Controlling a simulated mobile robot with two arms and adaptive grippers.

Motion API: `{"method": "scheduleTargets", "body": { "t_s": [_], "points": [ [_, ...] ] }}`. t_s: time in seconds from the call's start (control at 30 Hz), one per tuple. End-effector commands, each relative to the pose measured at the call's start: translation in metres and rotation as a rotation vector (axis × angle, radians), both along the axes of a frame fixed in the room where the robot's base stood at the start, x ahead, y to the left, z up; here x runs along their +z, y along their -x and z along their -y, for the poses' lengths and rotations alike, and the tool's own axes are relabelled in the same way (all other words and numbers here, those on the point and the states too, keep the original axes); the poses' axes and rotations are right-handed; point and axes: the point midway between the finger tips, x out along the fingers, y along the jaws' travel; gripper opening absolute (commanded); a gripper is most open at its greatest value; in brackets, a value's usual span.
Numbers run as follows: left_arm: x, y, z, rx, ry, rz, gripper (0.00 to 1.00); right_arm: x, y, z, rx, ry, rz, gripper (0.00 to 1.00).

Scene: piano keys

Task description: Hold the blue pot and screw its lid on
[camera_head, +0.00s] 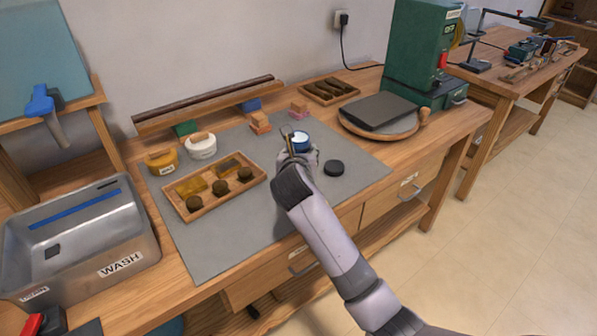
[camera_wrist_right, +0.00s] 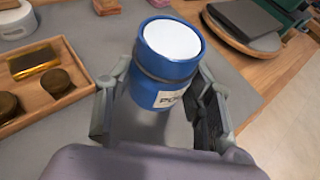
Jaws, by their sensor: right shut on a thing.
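The blue pot (camera_head: 300,138) stands upright on the grey mat at the middle of the bench. In the right wrist view the pot (camera_wrist_right: 165,65) has a pale white top, a dark band and a partly hidden label. My right gripper (camera_head: 297,152) is shut on the pot, with one finger on each side of it; its fingers also show in the right wrist view (camera_wrist_right: 165,100). A round black lid (camera_head: 334,168) lies on the mat to the right of the gripper, apart from the pot. My left gripper is not in view.
A wooden tray (camera_head: 238,193) with dark round pieces and yellow blocks lies left of the pot. Yellow (camera_head: 162,161) and white (camera_head: 201,146) containers stand behind it. A round board (camera_head: 392,128) and green machine (camera_head: 418,50) are at right. A metal wash basin (camera_head: 78,232) stands at left.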

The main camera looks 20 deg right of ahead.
Motion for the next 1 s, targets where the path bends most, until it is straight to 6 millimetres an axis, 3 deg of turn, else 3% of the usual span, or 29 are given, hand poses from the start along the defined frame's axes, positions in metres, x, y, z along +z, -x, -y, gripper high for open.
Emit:
{"method": "scheduleTargets", "body": {
  "t_s": [0.03, 0.1, 0.4, 0.67, 1.0],
  "points": [
    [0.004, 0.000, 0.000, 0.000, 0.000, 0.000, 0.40, 0.022, -0.001, 0.000, 0.000, 0.001, 0.009, 0.00],
    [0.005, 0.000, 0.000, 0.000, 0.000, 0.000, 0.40, 0.041, -0.001, 0.000, 0.001, 0.001, 0.009, 0.00],
    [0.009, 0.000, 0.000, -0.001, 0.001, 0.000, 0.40, 0.093, -0.001, 0.000, 0.000, 0.001, 0.003, 0.00],
    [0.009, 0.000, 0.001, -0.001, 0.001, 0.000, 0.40, 0.103, 0.000, 0.000, 0.000, 0.000, 0.001, 0.00],
    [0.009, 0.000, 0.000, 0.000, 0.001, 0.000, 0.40, 0.094, 0.009, -0.002, -0.004, 0.000, -0.002, 0.00]
  ]
}}
